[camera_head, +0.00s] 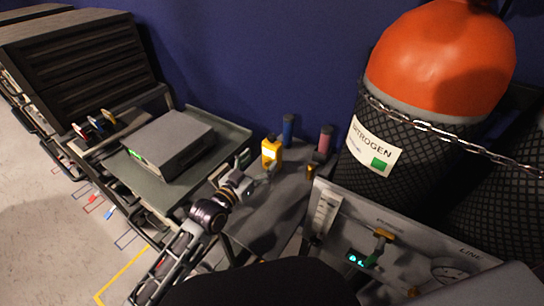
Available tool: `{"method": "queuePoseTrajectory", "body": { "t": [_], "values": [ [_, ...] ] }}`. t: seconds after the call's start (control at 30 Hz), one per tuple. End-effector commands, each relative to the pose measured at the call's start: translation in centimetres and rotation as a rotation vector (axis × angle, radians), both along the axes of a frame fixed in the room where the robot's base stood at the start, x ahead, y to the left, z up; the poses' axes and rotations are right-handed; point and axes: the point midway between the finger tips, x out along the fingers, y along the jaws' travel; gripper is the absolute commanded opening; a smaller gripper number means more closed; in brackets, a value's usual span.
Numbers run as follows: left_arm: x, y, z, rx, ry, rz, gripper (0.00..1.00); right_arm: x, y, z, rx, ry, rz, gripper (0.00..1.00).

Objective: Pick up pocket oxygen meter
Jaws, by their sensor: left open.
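A small yellow handheld device (271,151), which looks like the pocket oxygen meter, stands upright near the back of a grey table (262,212), by the blue wall. My left arm comes in from the lower left. My left gripper (262,176) is open, just in front of and below the yellow device. The fingers are small and dark here, and I cannot tell whether they touch it. My right gripper does not show.
A blue cylinder (288,130) and a pink one (324,141) stand behind and right of the device. A grey box (170,142) sits on a cart at left. A panel (345,226) and a chained nitrogen cylinder (385,150) bound the right side.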

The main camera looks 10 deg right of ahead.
Motion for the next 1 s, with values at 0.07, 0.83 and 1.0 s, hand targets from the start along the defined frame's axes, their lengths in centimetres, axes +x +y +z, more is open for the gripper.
{"method": "queuePoseTrajectory", "body": {
  "t": [0.07,0.83,1.0],
  "values": [
    [0.6,-0.6,0.0,-0.001,-0.001,0.000,0.80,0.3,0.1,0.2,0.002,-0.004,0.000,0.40],
    [1.9,-1.9,0.0,0.000,0.000,0.000,0.80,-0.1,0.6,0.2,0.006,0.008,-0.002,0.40],
    [3.0,-3.0,0.0,-0.001,-0.001,0.000,0.80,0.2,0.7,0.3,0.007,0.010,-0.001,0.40]
  ]
}}
